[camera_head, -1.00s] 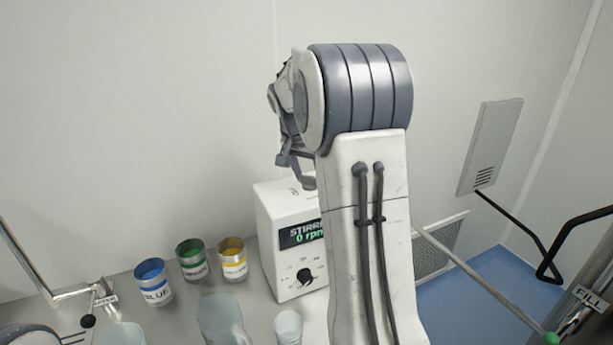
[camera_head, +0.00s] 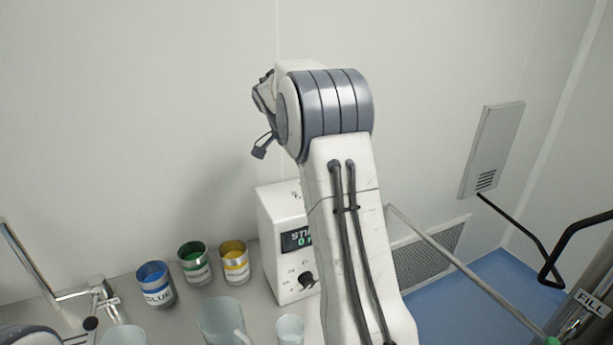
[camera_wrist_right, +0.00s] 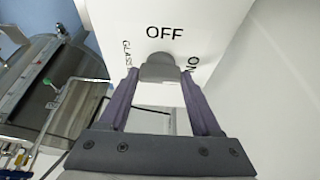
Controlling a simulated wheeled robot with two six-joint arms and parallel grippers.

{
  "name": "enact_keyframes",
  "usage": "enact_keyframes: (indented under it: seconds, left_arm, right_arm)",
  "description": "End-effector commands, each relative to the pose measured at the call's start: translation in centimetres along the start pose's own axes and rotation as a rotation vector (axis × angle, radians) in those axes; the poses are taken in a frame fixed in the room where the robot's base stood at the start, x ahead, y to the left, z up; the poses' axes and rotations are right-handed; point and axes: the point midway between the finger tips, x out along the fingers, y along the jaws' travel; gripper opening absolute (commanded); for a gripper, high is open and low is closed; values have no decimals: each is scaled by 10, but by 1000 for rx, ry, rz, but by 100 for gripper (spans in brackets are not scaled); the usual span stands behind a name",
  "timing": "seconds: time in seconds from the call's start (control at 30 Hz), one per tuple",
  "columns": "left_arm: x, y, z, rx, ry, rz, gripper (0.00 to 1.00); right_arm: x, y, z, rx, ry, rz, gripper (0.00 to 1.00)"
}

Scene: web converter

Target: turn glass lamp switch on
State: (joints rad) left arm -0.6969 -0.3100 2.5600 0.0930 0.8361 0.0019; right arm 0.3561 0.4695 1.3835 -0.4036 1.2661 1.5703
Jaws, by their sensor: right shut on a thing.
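In the right wrist view, a white panel (camera_wrist_right: 205,45) carries the words OFF and ON and part of a label that reads GLASS. A grey knob (camera_wrist_right: 160,68) stands on the panel below the word OFF. My right gripper (camera_wrist_right: 160,75) is shut on this knob, with one finger on each side. The knob's pointer and exact setting are hard to make out. In the head view my right arm rises in the middle and hides most of its own gripper and the switch. My left gripper is not in view.
In the head view, blue (camera_head: 155,284), green (camera_head: 194,263) and yellow (camera_head: 234,262) labelled cups stand on the bench. Clear beakers (camera_head: 221,320) are in front of them. A white stirrer box (camera_head: 283,245) is just left of my right arm. A metal rod (camera_head: 465,270) slopes at right.

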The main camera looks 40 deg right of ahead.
Motion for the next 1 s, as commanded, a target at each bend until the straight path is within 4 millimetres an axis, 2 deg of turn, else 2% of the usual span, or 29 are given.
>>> enact_keyframes:
  seconds: [0.47,0.5,0.57,0.87,1.0]
  left_arm:
    - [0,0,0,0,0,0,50]
    - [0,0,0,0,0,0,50]
    - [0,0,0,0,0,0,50]
    - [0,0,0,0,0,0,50]
    - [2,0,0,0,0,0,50]
  right_arm:
    - [0,1,1,15,-4,11,9]
    - [0,1,1,15,-5,11,73]
    - [0,1,1,14,-4,10,95]
    - [0,0,0,13,-2,7,95]
    - [-9,-1,1,13,-1,4,95]
